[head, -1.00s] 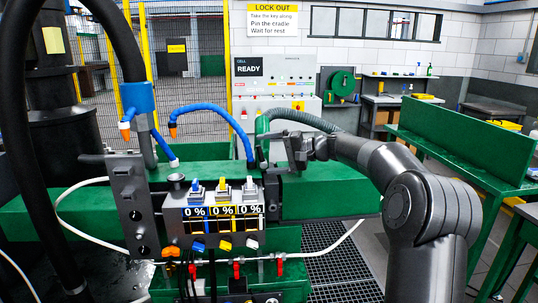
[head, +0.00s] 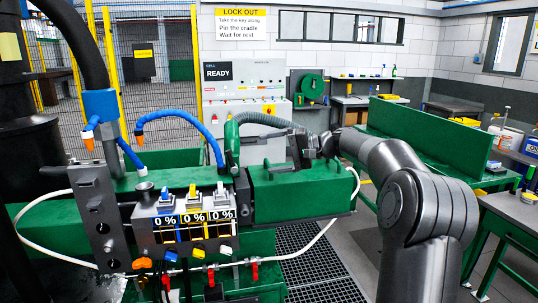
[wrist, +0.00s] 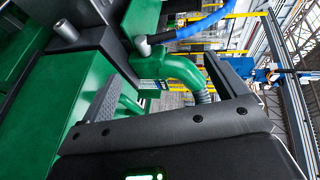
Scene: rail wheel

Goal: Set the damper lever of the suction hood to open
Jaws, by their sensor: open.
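The suction hood is a green curved nozzle (head: 231,142) with a grey ribbed hose (head: 275,122), behind the bench unit in the head view. It shows larger in the wrist view (wrist: 182,68), with a small label below its bend. I cannot make out the damper lever clearly in either view. My gripper (head: 301,148) is to the right of the hood in the head view, above a green block. In the wrist view my gripper (wrist: 160,92) is open, its dark fingers spread apart, with the hood beyond and between them. Nothing is held.
A green block with a handle (head: 292,195) lies below my gripper. A unit with three 0 % dials (head: 193,218) stands to its left. Blue hoses (head: 185,115) arch nearby. A control cabinet (head: 245,90) reads READY behind. A green bench (head: 420,135) is at right.

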